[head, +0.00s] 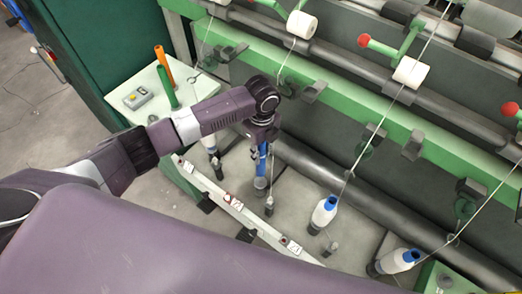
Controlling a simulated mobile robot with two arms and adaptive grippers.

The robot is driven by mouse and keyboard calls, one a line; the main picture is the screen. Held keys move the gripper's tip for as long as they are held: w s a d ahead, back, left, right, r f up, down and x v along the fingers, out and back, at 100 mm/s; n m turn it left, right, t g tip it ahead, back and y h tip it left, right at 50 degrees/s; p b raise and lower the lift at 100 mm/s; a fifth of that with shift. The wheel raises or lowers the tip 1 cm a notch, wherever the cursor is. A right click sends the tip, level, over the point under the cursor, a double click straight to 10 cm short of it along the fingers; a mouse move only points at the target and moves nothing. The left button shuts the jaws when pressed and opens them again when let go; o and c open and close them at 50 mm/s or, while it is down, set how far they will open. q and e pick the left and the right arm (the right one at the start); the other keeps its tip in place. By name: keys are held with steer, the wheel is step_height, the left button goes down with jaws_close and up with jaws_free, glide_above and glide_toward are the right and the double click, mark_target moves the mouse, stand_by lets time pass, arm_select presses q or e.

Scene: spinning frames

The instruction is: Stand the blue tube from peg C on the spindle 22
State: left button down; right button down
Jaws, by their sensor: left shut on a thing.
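My left gripper (261,138) points down in the middle of the head view, shut on the blue tube (262,163). The tube hangs upright below the fingers, over the row of spindles behind the white rail. A rounded grey-blue piece (260,184) shows at its lower end; I cannot tell whether the tube is around a spindle or above it. The number 22 is not readable. A dark spindle (269,205) stands just to the lower right. An orange tube (161,54) and a green tube (168,88) stand on the white table. My right gripper is out of view.
The white rail (237,208) with small labels runs in front of the spindles. White bobbins with blue tops (323,212) (400,260) stand to the right with yarn running up. The green machine beam (340,112) is close behind the gripper. A small control box (138,97) is on the table.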

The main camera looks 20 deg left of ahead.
mark_target(261, 164)
arm_select(q)
steer(key=shift+f, duration=0.35)
steer(key=shift+a+f+b, duration=0.1)
steer(key=shift+f+b, duration=0.3)
steer(key=shift+b, duration=0.35)
step_height(261, 164, down, 2)
steer(key=shift+f+b, duration=0.1)
steer(key=shift+b, duration=1.15)
steer(key=shift+f+b, duration=0.6)
steer(key=shift+f, duration=1)
steer(key=shift+f, duration=0.3)
